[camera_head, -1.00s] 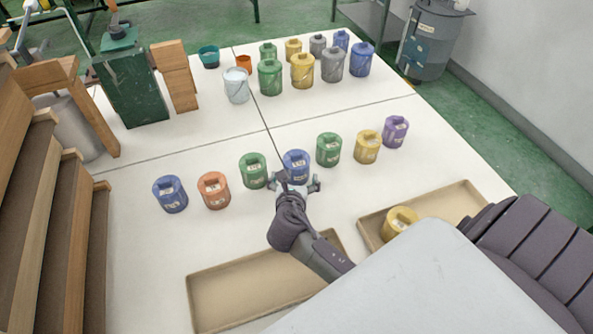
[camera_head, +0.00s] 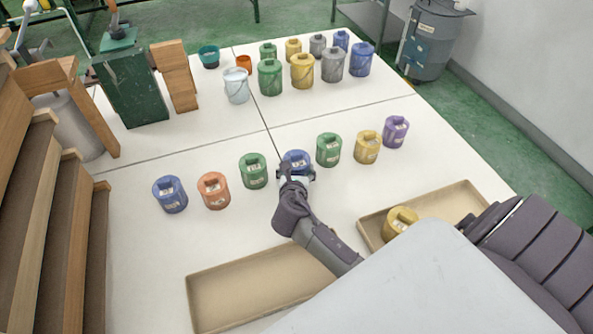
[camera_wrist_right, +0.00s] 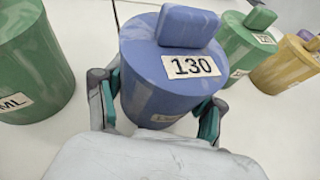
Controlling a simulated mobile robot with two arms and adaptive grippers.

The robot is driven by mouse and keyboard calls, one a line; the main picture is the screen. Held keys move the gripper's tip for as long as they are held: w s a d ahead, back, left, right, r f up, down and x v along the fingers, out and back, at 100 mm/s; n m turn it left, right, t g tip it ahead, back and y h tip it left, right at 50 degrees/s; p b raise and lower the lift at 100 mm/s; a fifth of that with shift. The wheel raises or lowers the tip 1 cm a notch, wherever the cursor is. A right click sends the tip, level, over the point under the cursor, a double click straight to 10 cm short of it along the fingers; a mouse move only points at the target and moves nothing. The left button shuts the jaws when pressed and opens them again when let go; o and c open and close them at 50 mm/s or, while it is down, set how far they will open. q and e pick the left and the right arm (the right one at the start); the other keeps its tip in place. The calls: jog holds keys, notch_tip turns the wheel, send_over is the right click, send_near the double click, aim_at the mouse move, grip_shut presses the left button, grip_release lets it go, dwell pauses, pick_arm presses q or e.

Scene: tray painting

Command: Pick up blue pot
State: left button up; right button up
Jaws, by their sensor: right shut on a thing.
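A blue pot (camera_head: 296,157) with a label reading 130 stands upright in the middle of the front row on the white table. It also shows large in the right wrist view (camera_wrist_right: 170,75). My right gripper (camera_head: 297,173) is shut on this pot, with one finger on each side of its body. In the wrist view the gripper (camera_wrist_right: 160,100) has its teal pads against the pot's sides. The pot's lower front is partly hidden by the gripper. Another blue pot (camera_head: 170,195) stands at the left end of the row. My left gripper is not in view.
Green pots (camera_head: 253,171) and (camera_head: 328,150) flank the held pot. An orange pot (camera_head: 214,190), a yellow pot (camera_head: 367,147) and a purple pot (camera_head: 395,132) share the row. An empty tray (camera_head: 215,309) lies in front; another tray (camera_head: 452,197) at right holds a yellow pot (camera_head: 400,222).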

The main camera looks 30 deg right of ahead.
jog(key=shift+r, duration=0.1)
jog(key=shift+c, duration=1)
notch_tip(320, 180, up, 11)
jog(key=p, duration=0.3)
notch_tip(320, 180, up, 9)
jog(key=p, duration=1.2)
